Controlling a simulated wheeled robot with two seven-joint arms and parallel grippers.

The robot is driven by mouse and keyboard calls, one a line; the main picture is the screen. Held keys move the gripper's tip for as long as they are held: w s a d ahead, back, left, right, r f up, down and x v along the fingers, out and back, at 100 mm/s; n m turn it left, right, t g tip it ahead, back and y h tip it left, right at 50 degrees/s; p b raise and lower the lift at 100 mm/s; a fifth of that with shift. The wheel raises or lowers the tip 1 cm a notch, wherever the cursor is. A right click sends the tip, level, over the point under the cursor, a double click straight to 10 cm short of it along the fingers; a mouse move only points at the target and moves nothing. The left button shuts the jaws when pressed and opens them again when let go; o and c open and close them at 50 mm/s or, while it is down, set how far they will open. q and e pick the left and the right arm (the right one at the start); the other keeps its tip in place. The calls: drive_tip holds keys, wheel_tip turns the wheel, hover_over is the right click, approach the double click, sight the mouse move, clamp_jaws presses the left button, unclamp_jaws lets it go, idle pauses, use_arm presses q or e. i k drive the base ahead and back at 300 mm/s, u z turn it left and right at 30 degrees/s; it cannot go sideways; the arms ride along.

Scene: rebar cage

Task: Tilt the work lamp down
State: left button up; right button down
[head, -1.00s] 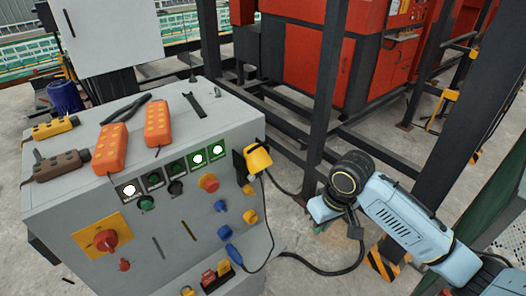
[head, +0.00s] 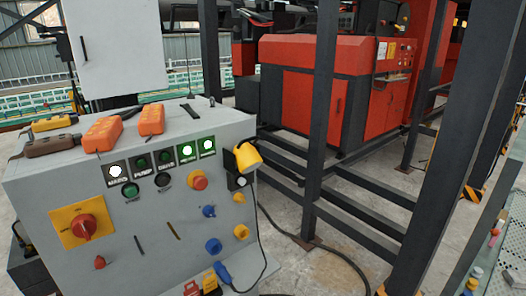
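The work lamp, a small yellow lamp head (head: 247,155), is mounted on the right edge of the grey control console (head: 140,230). Its wide end seems to face right and somewhat down; the exact tilt is hard to tell. A dark bracket sits just below and left of the lamp head. Neither of my grippers shows in the head view, and nothing touches the lamp.
Orange pendant controllers (head: 102,134) lie on the console top. Buttons and a red rotary switch (head: 83,227) cover its front. A dark steel post (head: 322,110) stands right of the lamp. A red machine (head: 300,100) is behind. Cables lie on the floor.

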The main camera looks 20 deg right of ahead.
sight(248, 158)
drive_tip(key=k, duration=0.85)
drive_tip(key=u, duration=0.75)
drive_tip(key=i, duration=1.55)
drive_tip(key=z, duration=0.85)
